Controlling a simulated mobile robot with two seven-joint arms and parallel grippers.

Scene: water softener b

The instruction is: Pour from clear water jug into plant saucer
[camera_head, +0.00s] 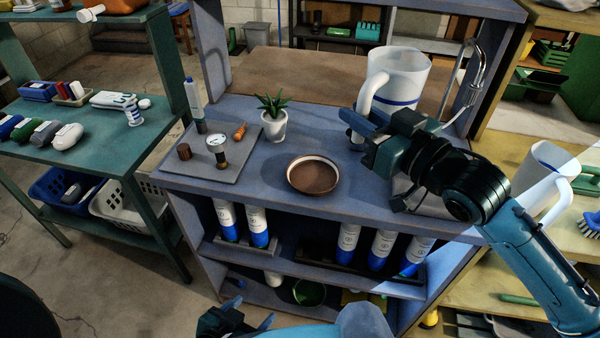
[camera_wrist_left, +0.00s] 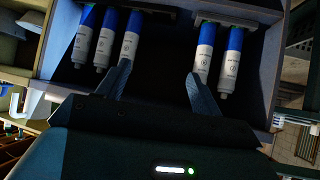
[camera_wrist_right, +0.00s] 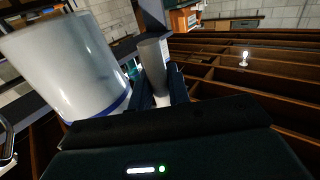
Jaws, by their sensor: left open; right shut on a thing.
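The translucent whitish jug (camera_head: 405,70) with a blue band stands roughly upright at the back right of the blue-grey bench. Its base is hidden behind my right gripper, so I cannot tell if it touches the bench. My right gripper (camera_head: 358,130) is shut on the jug's handle; the right wrist view shows the jug body (camera_wrist_right: 70,65) beside the handle (camera_wrist_right: 154,60) between the fingers. The plant saucer (camera_head: 313,176), a round brown dish with a pale rim, lies on the bench, left of the gripper. My left gripper (camera_head: 248,318) is open and empty, low in front of the shelves.
A potted plant (camera_head: 273,118) stands behind the saucer. A grey board (camera_head: 205,165) with a gauge and small parts lies at left. Blue-and-white cartridges (camera_head: 350,240) fill the shelf below. A faucet (camera_head: 470,80) is right of the jug. Another white jug (camera_head: 543,175) stands on the right bench.

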